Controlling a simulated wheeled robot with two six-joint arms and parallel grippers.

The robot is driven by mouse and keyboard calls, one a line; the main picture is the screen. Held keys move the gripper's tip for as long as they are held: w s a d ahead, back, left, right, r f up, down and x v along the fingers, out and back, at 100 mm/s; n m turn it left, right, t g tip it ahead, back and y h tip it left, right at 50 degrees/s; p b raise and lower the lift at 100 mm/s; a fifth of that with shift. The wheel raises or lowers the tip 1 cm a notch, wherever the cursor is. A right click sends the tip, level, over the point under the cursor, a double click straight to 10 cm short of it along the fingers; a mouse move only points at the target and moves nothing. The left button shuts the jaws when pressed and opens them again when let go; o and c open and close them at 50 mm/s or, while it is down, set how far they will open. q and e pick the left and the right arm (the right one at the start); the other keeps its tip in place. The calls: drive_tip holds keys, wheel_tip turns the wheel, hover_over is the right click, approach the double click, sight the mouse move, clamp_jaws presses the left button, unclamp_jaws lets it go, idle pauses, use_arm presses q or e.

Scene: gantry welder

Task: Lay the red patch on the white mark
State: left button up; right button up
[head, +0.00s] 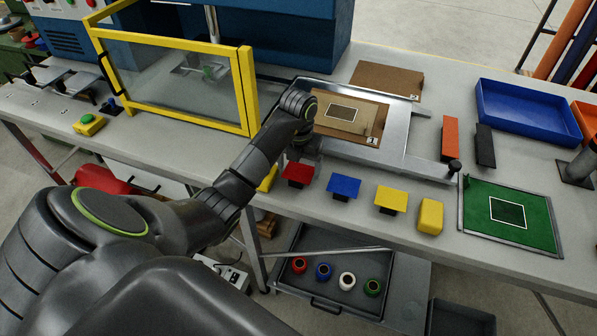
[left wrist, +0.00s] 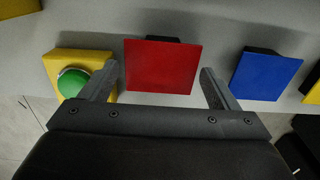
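The red patch (head: 298,172) is a flat square on a dark block near the table's front edge. In the left wrist view the red patch (left wrist: 162,66) lies between the spread fingers of my left gripper (left wrist: 158,78), which is open and holds nothing. In the head view my left gripper (head: 305,145) is just behind and above the patch, its fingers mostly hidden. A white-outlined rectangle (head: 341,113) is on the brown sheet (head: 363,128) in the grey tray. My right gripper is not in view.
Blue (head: 343,186) and yellow (head: 391,199) patches stand right of the red one. A yellow block (head: 430,216), orange bar (head: 449,139) and black bar (head: 485,146) are further right. A yellow-framed clear guard (head: 247,90) stands left of the tray. A green button (left wrist: 73,82) is beside the left finger.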

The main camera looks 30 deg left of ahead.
use_arm(q)
drive_tip(key=shift+d, duration=0.1)
drive_tip(key=c, duration=0.7)
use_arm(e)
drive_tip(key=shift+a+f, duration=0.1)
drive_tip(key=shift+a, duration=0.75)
